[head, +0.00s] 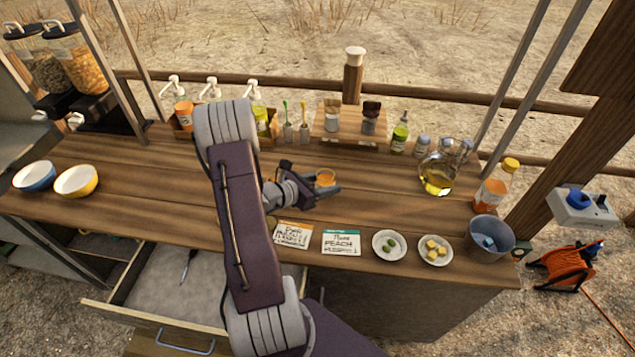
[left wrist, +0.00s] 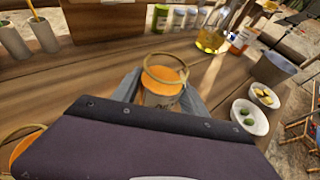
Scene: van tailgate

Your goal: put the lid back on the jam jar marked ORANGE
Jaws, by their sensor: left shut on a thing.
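My left gripper (head: 333,190) is shut on an open jar with orange contents (head: 325,178), above or on the wooden counter; I cannot tell if the jar is lifted. In the left wrist view the jar (left wrist: 163,92) stands between the two fingers of the gripper (left wrist: 160,100), with a gold-coloured ring at its rim and a label too small to read. A second orange jar (left wrist: 22,150) with a similar ring shows at the lower left, partly cut off by my gripper body; my arm seems to hide it in the head view. I see no loose lid. My right gripper is out of view.
Two cards, one orange-topped (head: 291,235) and one reading PEACH (head: 341,242), lie at the counter's front edge. Dishes of olives (head: 377,250) and cubes (head: 447,259) and a grey bucket (head: 501,246) stand right. An oil jug (head: 437,180) stands behind. A drawer (head: 150,316) is open.

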